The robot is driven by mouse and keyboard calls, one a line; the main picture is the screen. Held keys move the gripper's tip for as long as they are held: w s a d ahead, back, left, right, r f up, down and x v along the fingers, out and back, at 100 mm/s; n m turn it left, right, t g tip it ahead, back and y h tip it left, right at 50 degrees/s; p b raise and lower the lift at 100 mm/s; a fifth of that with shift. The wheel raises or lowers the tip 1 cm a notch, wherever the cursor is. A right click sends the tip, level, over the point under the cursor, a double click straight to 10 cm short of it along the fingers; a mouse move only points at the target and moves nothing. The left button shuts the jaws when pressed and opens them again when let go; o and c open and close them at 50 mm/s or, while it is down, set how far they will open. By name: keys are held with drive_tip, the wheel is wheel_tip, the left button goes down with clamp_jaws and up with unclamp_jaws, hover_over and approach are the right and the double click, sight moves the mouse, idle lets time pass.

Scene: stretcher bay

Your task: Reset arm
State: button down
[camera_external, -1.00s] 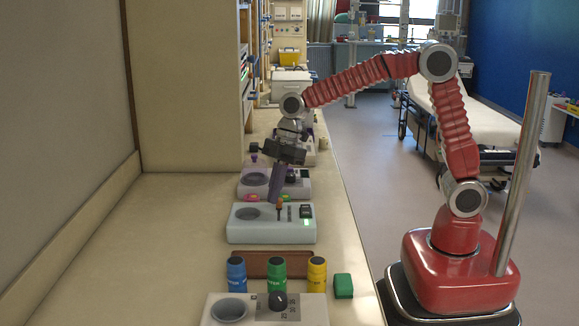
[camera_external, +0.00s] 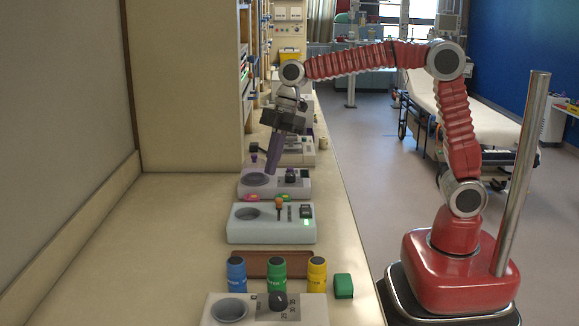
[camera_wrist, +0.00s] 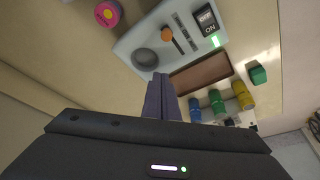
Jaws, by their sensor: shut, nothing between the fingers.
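My gripper (camera_external: 273,164) hangs from my red arm above the counter, with its purple fingers together and nothing between them. In the external view its fingertips show over the purple-tinted device (camera_external: 252,190) behind the grey-white device (camera_external: 272,232). In the wrist view my gripper (camera_wrist: 161,78) points toward the grey-white device (camera_wrist: 135,42), near its dark round recess (camera_wrist: 146,60). That device has an orange-topped lever (camera_external: 279,202) and a switch lit green, marked ON in the wrist view (camera_wrist: 207,22).
Blue (camera_external: 236,274), green (camera_external: 277,274) and yellow (camera_external: 317,274) canisters stand in front of a brown tray (camera_external: 262,257). A green block (camera_external: 343,286) is at their right. A dial device (camera_external: 245,312) is nearest. A pink round item (camera_wrist: 108,13) lies beside the grey-white device. The counter's left is clear.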

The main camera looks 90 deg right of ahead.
drive_tip(key=shift+s+d+r, duration=0.1)
drive_tip(key=shift+r, duration=0.2)
drive_tip(key=shift+m, duration=0.3)
